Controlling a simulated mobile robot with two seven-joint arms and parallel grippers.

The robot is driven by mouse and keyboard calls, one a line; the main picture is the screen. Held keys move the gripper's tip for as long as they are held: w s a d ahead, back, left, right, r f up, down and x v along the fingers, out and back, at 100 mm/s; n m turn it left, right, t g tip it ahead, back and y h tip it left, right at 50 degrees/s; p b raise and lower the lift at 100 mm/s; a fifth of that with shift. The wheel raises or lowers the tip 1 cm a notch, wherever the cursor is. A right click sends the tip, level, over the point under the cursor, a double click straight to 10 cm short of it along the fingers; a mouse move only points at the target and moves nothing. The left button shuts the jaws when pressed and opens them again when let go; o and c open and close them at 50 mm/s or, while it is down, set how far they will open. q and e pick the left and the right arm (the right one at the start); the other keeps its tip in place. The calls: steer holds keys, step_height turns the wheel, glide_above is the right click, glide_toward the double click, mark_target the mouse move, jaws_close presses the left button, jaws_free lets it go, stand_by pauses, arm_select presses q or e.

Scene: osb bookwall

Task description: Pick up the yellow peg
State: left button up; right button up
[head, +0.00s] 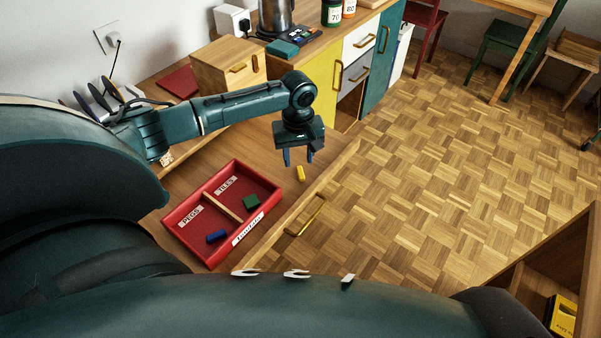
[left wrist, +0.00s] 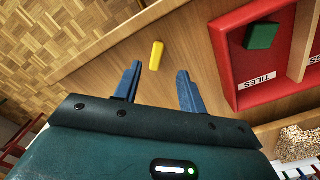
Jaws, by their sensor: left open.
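The yellow peg (head: 301,173) lies on the wooden surface to the right of the red tray. It also shows in the left wrist view (left wrist: 156,55), just beyond the fingertips and between their lines. My left gripper (head: 298,158) is open and empty, pointing down above the surface close to the peg. Its two blue fingers show apart in the left wrist view (left wrist: 159,70). The peg is apart from both fingers. My right gripper is not in view.
The red tray (head: 272,212) has compartments labelled PEGS and TILES. A blue peg (head: 216,237) lies in the pegs part and a green tile (head: 251,202) in the tiles part. A wooden box (head: 228,66) stands behind my left arm. The wooden surface's raised edge runs right of the peg.

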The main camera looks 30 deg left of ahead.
mark_target(300, 172)
arm_select(q)
steer(key=f, duration=0.5)
steer(key=shift+w+d, duration=0.15)
steer(key=shift+w, duration=0.1)
steer(key=shift+c, duration=0.3)
jaws_close()
